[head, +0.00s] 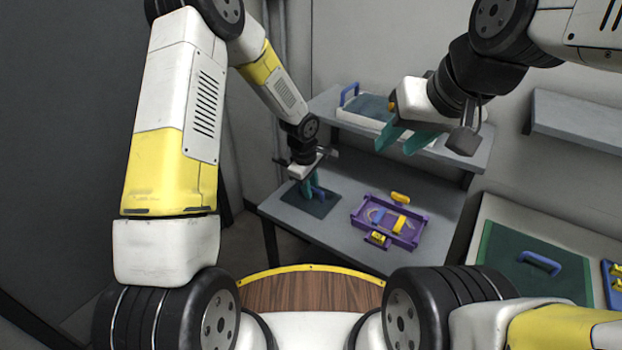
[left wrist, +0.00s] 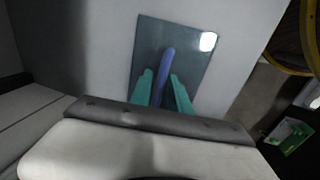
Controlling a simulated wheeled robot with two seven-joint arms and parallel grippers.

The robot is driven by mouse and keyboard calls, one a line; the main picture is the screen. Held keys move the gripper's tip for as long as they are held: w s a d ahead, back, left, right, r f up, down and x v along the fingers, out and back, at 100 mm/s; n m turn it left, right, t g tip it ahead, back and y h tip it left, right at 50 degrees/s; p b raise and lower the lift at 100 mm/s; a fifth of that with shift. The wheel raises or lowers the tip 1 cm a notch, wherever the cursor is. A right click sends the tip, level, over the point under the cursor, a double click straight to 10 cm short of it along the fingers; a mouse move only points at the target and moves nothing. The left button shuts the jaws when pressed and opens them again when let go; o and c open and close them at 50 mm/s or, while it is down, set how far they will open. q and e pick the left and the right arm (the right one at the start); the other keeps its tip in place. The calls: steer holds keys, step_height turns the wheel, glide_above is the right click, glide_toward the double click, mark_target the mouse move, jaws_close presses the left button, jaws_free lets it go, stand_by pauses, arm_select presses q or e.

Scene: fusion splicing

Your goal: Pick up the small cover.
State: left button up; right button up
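The small cover (head: 325,208) is a dark, thin, glossy plate with an upright blue handle (head: 319,191), lying flat on the left of the grey table. The cover also shows in the left wrist view (left wrist: 198,62). My left gripper (head: 307,187) is low over it, its teal fingers pointing down. In the left wrist view the fingers (left wrist: 160,92) stand apart on either side of the blue handle (left wrist: 166,65), with a gap visible at each side. The handle's lower end is hidden. My right gripper (head: 405,140) is raised, open and empty, before the upper shelf.
A purple tray (head: 357,217) with yellow parts stands right of the cover. At right, a larger dark green panel (head: 500,262) with a blue handle lies on another table. The table's front edge is bare.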

arm_select(q)
steer(key=shift+f, duration=0.2)
jaws_close()
steer(key=shift+r, duration=0.1)
